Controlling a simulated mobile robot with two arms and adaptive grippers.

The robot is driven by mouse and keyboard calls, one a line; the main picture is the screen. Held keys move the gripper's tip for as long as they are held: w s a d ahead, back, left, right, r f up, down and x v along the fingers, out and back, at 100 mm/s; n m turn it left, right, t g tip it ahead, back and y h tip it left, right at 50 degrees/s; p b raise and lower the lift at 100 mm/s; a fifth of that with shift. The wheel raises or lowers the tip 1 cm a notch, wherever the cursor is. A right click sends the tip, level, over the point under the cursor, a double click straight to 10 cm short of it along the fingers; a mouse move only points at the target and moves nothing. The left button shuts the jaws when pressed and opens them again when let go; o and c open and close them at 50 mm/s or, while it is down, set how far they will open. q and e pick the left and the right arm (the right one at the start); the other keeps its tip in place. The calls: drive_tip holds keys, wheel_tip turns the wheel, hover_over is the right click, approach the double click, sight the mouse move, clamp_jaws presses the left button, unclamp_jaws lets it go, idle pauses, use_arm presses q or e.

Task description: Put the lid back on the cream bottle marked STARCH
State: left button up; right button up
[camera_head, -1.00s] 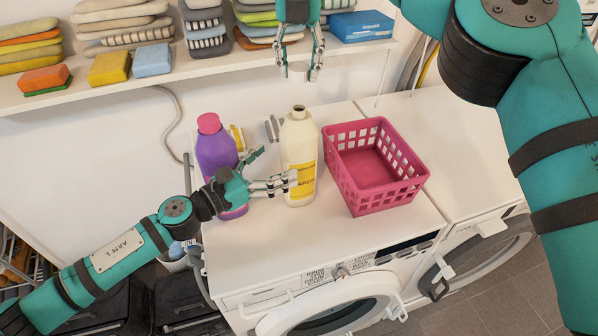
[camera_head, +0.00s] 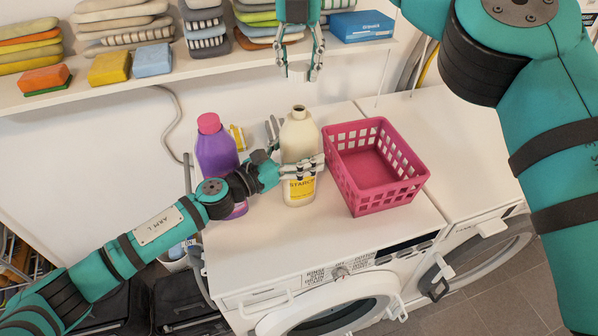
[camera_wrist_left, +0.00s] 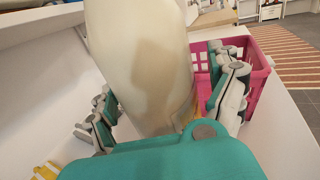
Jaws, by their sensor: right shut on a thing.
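The cream bottle (camera_head: 299,140) marked STARCH stands upright on the white washing machine, its top uncovered. My left gripper (camera_head: 300,164) reaches around it from the left, one finger across its front. In the left wrist view the bottle (camera_wrist_left: 143,65) stands between the spread fingers of the left gripper (camera_wrist_left: 168,112), with a gap at the right finger. My right gripper (camera_head: 299,74) hangs above and behind the bottle, shut on a small whitish lid (camera_head: 298,71), partly hidden by the fingers.
A purple bottle (camera_head: 215,150) with a pink cap stands left, close behind my left arm. A pink basket (camera_head: 372,195) stands just right of the cream bottle. A shelf (camera_head: 215,72) with sponges, stacked pads and a blue box (camera_head: 361,26) runs behind. The machine's front top is clear.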

sight(299, 107)
use_arm(q)
drive_tip(key=c, duration=1.8)
use_arm(e)
drive_tip(key=shift+f, duration=2.5)
drive_tip(key=shift+f, duration=0.85)
use_arm(q)
clamp_jaws()
use_arm(e)
drive_tip(key=shift+f, duration=0.6)
